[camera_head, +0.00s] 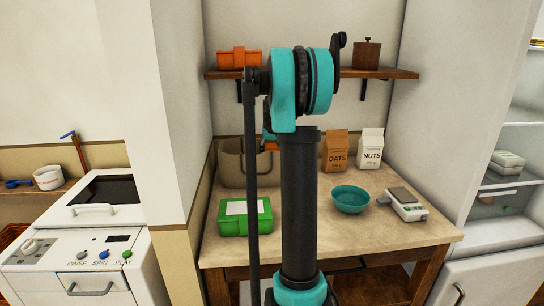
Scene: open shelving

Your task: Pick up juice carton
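I cannot make out a juice carton in this view. Two cartons stand at the back of the wooden table: a brown one marked OATS (336,152) and a white one marked NUTS (370,150). My own teal and black arm rises through the middle of the view and hides part of the table and the shelf. My gripper does not show. A small orange patch (271,146) shows behind my arm, mostly hidden, and I cannot tell what it is.
The table (330,232) holds a green box (245,228), a teal bowl (351,199), a kitchen scale (402,206) and a beige bin (232,168). A wall shelf (390,73) above bears an orange container (232,59) and a brown pot (367,54). An open fridge (505,221) stands right.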

